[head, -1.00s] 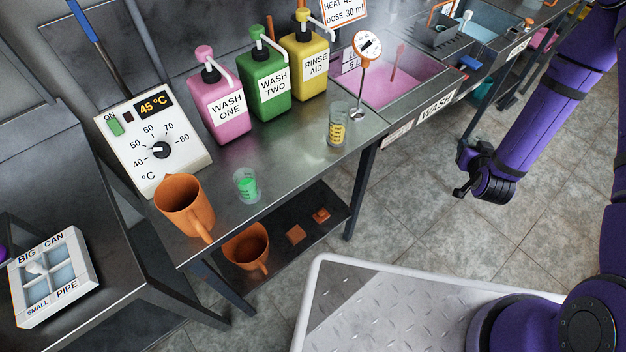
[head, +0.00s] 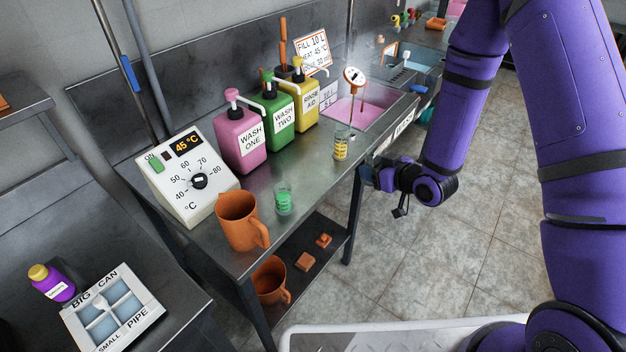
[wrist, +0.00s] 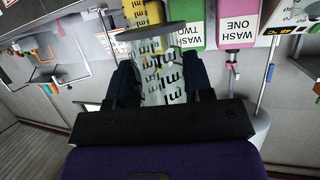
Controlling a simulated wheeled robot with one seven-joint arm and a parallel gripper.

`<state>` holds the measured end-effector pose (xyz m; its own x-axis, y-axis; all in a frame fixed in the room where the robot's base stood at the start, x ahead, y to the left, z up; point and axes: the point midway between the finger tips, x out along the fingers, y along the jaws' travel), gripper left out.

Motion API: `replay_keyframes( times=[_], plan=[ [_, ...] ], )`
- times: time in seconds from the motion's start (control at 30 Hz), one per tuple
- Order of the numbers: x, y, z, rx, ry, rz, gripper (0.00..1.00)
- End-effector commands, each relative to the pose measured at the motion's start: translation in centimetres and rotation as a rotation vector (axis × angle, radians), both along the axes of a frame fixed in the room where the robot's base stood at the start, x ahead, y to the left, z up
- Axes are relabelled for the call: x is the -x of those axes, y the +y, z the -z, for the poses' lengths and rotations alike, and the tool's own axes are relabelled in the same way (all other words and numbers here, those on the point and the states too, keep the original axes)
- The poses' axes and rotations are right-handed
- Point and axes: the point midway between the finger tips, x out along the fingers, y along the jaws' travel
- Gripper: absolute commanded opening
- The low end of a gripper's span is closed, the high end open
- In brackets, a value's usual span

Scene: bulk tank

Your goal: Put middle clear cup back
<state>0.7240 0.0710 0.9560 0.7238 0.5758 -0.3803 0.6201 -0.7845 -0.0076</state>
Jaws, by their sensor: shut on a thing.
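My gripper (head: 370,177) is near the front right edge of the steel bench (head: 312,192). In the wrist view my gripper (wrist: 160,80) is shut on a clear cup (wrist: 160,72) with dark ml markings, its two dark fingers on either side. I cannot make out this held cup in the head view. Two other clear cups stand on the bench: one with green in it (head: 283,199) beside the orange jug, and one with yellow in it (head: 340,148) near the sink end. Bare bench lies between them.
Pink (head: 239,138), green (head: 277,121) and yellow (head: 303,98) pump bottles line the bench's back. An orange jug (head: 238,222) and a temperature box (head: 187,178) stand at left. A thermometer (head: 353,84) rises near the pink sink (head: 362,105).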

Motion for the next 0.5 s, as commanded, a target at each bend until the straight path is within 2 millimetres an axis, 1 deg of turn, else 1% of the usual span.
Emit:
replay_keyframes(
  times=[0.17, 0.5],
  plan=[
    [-0.7, 3.1, 0.1, 0.002, 0.0, -0.018, 0.22],
    [-3.2, 10.4, 0.9, 0.001, -0.002, -0.015, 0.22]
  ],
)
